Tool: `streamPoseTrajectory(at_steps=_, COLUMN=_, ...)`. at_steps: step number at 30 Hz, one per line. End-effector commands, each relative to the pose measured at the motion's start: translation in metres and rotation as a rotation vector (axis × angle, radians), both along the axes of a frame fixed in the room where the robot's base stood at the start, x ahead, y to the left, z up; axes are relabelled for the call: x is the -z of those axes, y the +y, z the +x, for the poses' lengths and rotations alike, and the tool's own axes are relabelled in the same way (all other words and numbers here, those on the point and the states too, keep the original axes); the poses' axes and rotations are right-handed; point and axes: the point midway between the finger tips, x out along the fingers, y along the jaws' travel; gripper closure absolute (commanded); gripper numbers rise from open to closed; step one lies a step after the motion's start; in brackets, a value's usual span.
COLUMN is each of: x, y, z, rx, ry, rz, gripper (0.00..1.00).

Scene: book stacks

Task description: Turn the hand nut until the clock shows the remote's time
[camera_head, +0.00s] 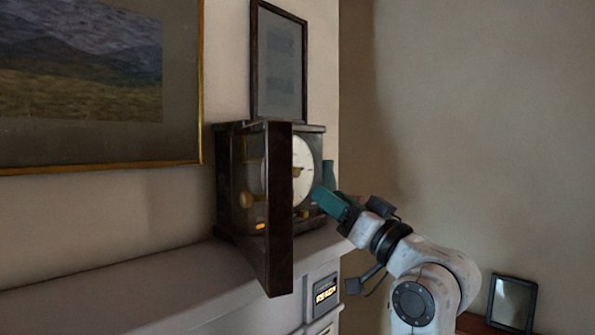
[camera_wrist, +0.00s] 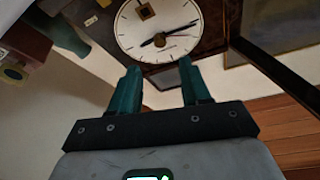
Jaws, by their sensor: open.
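The clock is a dark wooden case (camera_head: 232,180) on a mantel shelf, with its glazed door (camera_head: 279,210) swung open toward me. Its white dial (camera_head: 303,170) shows behind the door edge; in the wrist view the dial (camera_wrist: 128,30) fills the top centre. Dark hands (camera_wrist: 174,34) point right and lower left. A small brass piece (camera_wrist: 145,10) sits on the dial; I cannot tell whether it is the hand nut. My gripper (camera_head: 322,193) has teal fingers, open and empty, just in front of the dial's lower right. The fingers (camera_wrist: 160,70) show apart below the dial. No remote is clearly recognisable.
A small lit display (camera_head: 326,290) is on the mantel front below the clock, too small to read. A dark frame (camera_head: 279,65) stands above the clock, and a gold-framed painting (camera_head: 90,85) hangs left. Another frame (camera_head: 512,302) stands lower right. The shelf left of the clock is clear.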

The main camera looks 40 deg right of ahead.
Motion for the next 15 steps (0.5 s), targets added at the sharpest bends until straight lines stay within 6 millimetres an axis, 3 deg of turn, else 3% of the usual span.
streamPoseTrajectory(at_steps=9, x=-0.025, y=-0.003, z=0.054, rx=-0.002, ry=0.003, rz=0.0, gripper=0.53)
streamPoseTrajectory(at_steps=15, x=-0.032, y=-0.005, z=0.077, rx=-0.002, ry=0.002, rz=0.0, gripper=0.53)
